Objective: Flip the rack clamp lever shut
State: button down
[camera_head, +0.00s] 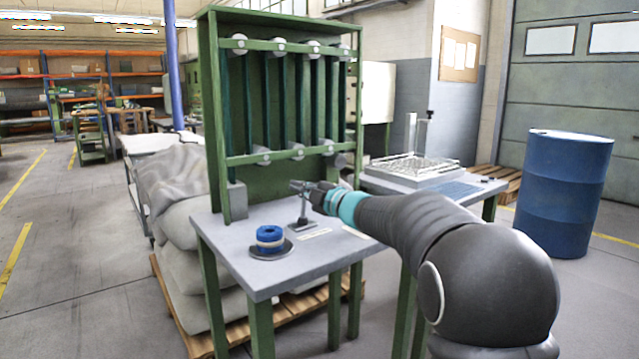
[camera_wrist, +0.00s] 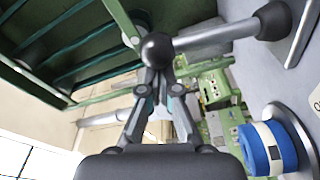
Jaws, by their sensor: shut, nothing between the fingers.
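The clamp lever (camera_head: 303,208) stands upright on a small base plate on the grey table, in front of the green rack (camera_head: 214,120). In the wrist view the lever is a grey rod (camera_wrist: 215,38) with a dark ball knob (camera_wrist: 157,48) at its free end and a dark joint near the table. My gripper (camera_head: 297,186) is at the top of the lever in the head view. In the wrist view my gripper (camera_wrist: 157,80) is shut and empty, its fingertips right at the knob. I cannot tell whether they touch it. The fingertips are partly hidden behind the knob.
A blue and white ring (camera_head: 270,238) sits on a dark dish at the table's front left; it also shows in the wrist view (camera_wrist: 262,150). A second table with a tray (camera_head: 410,180) stands behind my arm. A blue drum (camera_head: 562,195) is at right.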

jog(key=shift+w+d, duration=0.35)
jog(key=shift+d, duration=0.4)
jog(key=shift+w+d, duration=0.3)
jog(key=shift+d, duration=0.4)
jog(key=shift+d+f, duration=0.1)
jog(key=shift+d, duration=0.05)
jog(key=s+a+r+p, duration=0.1)
jog(key=a+r, duration=0.2)
jog(key=a, duration=0.1)
jog(key=f+b+v, duration=0.1)
jog(key=v, duration=0.9)
jog(key=shift+s, duration=0.2)
